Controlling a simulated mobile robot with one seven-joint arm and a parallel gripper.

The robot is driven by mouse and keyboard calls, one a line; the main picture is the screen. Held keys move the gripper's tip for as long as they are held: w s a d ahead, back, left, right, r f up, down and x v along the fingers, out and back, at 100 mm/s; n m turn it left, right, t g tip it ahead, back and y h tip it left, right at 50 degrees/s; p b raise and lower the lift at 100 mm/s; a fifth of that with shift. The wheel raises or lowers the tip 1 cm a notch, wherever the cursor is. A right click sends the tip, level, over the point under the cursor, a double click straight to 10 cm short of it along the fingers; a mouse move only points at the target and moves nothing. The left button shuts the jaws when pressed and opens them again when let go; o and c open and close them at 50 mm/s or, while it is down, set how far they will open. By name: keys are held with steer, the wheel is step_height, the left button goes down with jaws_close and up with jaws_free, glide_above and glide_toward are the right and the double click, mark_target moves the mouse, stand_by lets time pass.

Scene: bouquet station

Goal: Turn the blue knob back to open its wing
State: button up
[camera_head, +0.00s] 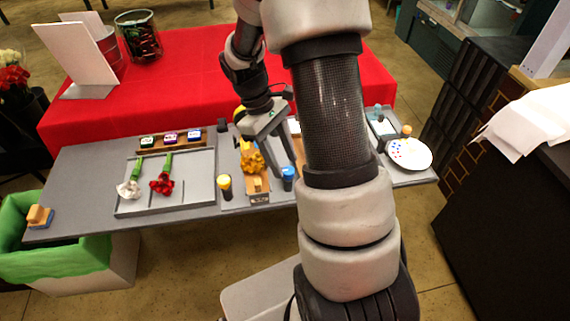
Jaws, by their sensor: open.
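The blue knob (288,174) stands upright at the front right of a small wooden station on the grey table. A yellow-topped knob (224,184) stands at its front left. Between them a yellow flower (252,160) lies on the wooden holder (257,184). My gripper (268,152) is open, pointing down over the back of this station, behind the blue knob and apart from it. My arm hides the area right of the blue knob, and I cannot tell how the wings stand.
A grey tray (200,192) with a white flower (129,188) and a red flower (163,182) lies to the left. Several small pots stand in a wooden rack (170,144) behind it. A round palette (411,154) sits at the right end.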

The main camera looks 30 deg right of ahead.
steer(key=shift+x, duration=0.95)
steer(key=shift+c, duration=0.3)
steer(key=c, duration=1)
